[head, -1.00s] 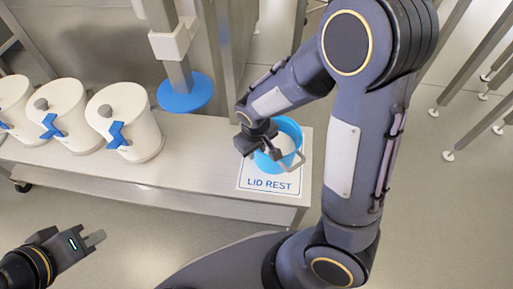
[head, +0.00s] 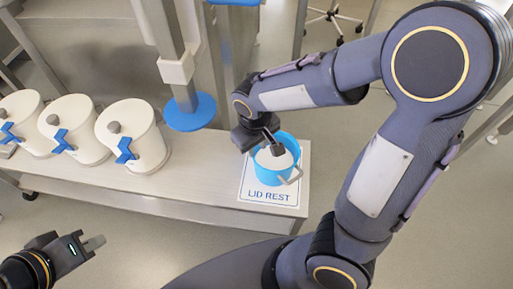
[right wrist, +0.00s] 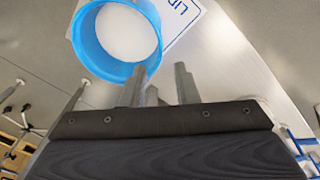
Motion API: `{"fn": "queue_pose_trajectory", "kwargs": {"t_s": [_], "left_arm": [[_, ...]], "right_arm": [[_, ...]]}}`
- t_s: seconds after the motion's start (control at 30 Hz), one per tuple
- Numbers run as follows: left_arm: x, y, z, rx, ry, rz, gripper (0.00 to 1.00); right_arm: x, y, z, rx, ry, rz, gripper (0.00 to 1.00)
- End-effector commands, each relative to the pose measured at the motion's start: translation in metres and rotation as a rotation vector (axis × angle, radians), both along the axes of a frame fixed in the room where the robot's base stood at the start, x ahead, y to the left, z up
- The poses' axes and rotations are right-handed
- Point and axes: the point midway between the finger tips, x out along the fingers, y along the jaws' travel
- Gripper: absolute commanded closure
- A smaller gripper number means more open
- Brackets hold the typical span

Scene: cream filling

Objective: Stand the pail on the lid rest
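The blue pail (head: 278,173) with a white inside stands upright on the white LID REST sheet (head: 255,200) at the right end of the bench. Its grey handle (head: 291,178) hangs down at the pail's lower right side. My right gripper (head: 277,149) is over the pail's far rim in the head view. In the right wrist view, the pail (right wrist: 86,48) lies beyond the fingers (right wrist: 160,85), which are spread apart with no pail part clearly between them. My left gripper (head: 95,243) is low at the left, away from the bench; its finger opening is unclear.
Several white canisters with blue taps, such as the nearest one (head: 135,130), stand left on the bench (head: 200,190). A post with a blue disc (head: 190,113) stands behind the bench, left of the pail. Bare bench lies between canisters and sheet.

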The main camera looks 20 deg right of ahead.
Motion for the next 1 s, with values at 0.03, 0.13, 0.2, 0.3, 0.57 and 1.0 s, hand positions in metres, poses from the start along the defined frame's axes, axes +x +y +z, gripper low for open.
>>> {"fn": "queue_pose_trajectory", "kwargs": {"t_s": [0.03,0.13,0.2,0.3,0.57,1.0], "left_arm": [[0.000,0.000,0.003,0.000,0.000,0.000,1.00],[0.000,0.000,0.003,0.000,0.000,0.000,1.00],[0.000,0.000,0.003,0.000,0.000,0.000,1.00],[0.000,0.000,0.003,0.000,0.000,0.000,1.00],[0.000,0.000,0.003,0.000,0.000,0.000,1.00],[0.000,0.000,0.003,0.000,0.000,0.000,1.00]], "right_arm": [[0.000,0.000,0.005,0.001,-0.001,0.000,0.72],[-0.005,-0.003,0.012,0.028,-0.002,-0.018,0.72],[-0.014,-0.008,0.020,0.080,-0.008,-0.048,0.72],[-0.036,-0.018,0.038,0.195,-0.031,-0.113,0.72],[-0.106,-0.036,0.085,0.448,-0.198,-0.269,0.72],[-0.142,-0.033,0.098,0.502,-0.331,-0.333,0.72]]}}
